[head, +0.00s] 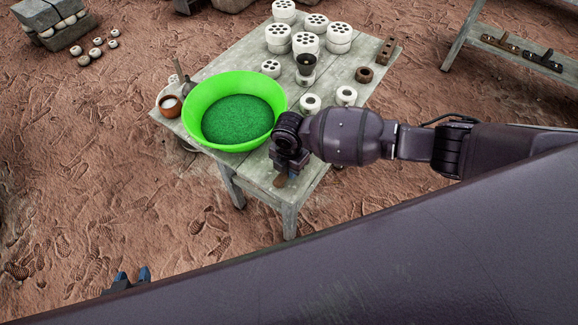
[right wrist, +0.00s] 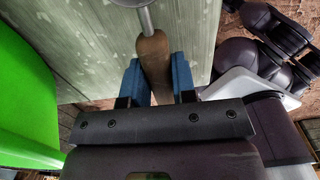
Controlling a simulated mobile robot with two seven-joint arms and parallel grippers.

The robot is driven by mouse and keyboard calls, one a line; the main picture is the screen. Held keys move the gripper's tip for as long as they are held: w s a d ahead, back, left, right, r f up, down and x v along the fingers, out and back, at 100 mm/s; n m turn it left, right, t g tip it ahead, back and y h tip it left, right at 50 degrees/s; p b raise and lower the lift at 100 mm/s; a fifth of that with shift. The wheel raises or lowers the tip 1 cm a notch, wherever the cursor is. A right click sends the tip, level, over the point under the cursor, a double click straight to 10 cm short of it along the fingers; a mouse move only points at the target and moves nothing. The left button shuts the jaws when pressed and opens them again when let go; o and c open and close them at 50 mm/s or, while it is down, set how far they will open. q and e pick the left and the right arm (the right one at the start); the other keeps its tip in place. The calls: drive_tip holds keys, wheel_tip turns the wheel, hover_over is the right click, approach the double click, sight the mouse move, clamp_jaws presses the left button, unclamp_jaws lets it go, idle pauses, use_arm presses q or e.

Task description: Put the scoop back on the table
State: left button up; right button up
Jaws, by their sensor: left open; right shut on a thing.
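The scoop shows in the right wrist view as a wooden handle (right wrist: 153,58) with a grey metal shaft running off the top edge. Its far end is out of that view. My right gripper (right wrist: 155,80) is shut on the wooden handle, one blue finger on each side. In the head view my right gripper (head: 287,165) is over the near end of the wooden table (head: 255,168), with the brown handle end (head: 281,181) just below it. I cannot tell whether the scoop touches the table. My left gripper (head: 130,279) is open and empty, low at the left, away from the table.
A large green bowl (head: 193,110) with green grains stands left of my right gripper. White perforated cylinders (head: 278,38), white rings (head: 311,103), a dark cup (head: 306,64) and a brown pot (head: 170,106) occupy the table. Bare tabletop shows near the front edge.

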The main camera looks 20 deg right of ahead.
drive_tip(key=shift+f, duration=0.1)
drive_tip(key=o, duration=1.5)
drive_tip(key=shift+r+p, duration=0.55)
drive_tip(key=shift+r, duration=0.2)
drive_tip(key=shift+r+p, duration=2)
drive_tip(key=shift+r, duration=0.3)
